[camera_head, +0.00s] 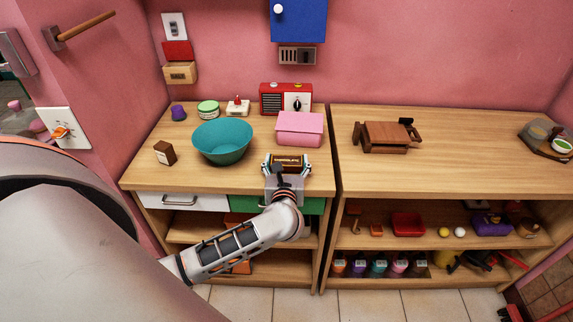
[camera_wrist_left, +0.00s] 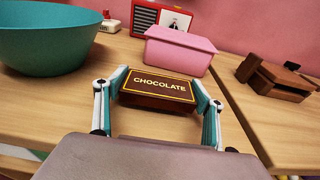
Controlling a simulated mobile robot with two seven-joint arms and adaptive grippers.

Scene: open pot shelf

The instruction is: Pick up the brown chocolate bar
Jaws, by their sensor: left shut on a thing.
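The brown chocolate bar (camera_wrist_left: 158,87) is a flat dark block with gold lettering reading CHOCOLATE. It also shows in the head view (camera_head: 288,160), near the front of the left counter. My left gripper (camera_wrist_left: 158,92) is shut on it, with one finger at each end of the bar. In the head view the left gripper (camera_head: 287,164) reaches over the counter's front edge. Whether the bar touches the counter is hard to tell. My right gripper is in neither view.
A teal bowl (camera_head: 222,143) stands left of the bar, and a pink container (camera_head: 300,128) is just behind it. A red radio (camera_head: 286,98) stands at the back. A small brown box (camera_head: 165,152) is at the left. The right counter (camera_head: 460,165) has free room in front.

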